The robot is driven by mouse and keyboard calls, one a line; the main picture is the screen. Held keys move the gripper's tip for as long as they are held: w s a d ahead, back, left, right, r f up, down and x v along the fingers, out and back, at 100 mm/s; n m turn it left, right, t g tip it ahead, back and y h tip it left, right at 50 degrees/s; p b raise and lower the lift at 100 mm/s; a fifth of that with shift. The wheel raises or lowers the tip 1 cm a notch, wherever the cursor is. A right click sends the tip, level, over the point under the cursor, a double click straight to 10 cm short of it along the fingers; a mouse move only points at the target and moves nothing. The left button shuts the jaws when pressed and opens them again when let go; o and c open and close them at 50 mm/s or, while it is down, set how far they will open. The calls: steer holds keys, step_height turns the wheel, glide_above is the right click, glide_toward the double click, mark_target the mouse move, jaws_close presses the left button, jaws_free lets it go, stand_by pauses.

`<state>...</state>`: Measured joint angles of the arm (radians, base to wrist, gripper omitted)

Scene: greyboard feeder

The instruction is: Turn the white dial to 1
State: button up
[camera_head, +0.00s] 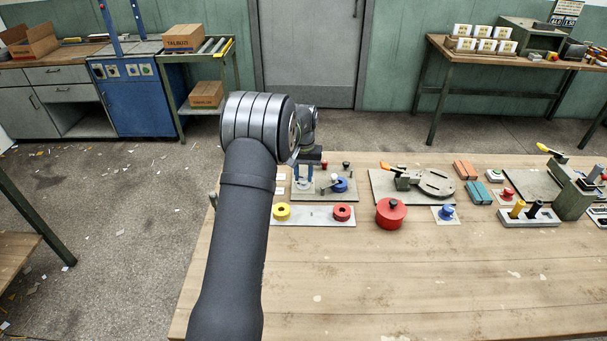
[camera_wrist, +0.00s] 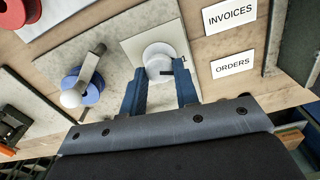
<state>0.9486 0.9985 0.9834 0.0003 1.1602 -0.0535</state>
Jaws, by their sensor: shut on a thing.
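The white dial (camera_wrist: 158,57) sits on a light square plate (camera_wrist: 137,46) in the wrist view. My gripper (camera_wrist: 160,82) has its two blue fingers on either side of the dial and is shut on it. In the head view my gripper (camera_head: 304,178) points down at the back left of the workbench, and I cannot make out the dial there.
A blue spool with a white-knobbed lever (camera_wrist: 85,85) stands left of the dial in the wrist view. Cards reading INVOICES (camera_wrist: 230,14) and ORDERS (camera_wrist: 233,64) lie to the right. The bench front (camera_head: 400,290) is clear.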

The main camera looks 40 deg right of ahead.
mark_target(304, 178)
stand_by(0.3)
steer(key=o, duration=1)
steer(key=shift+r, duration=0.1)
step_height(304, 178, up, 17)
steer(key=shift+r, duration=0.15)
step_height(304, 178, down, 18)
steer(key=shift+r, duration=0.25)
steer(key=shift+r, duration=0.15)
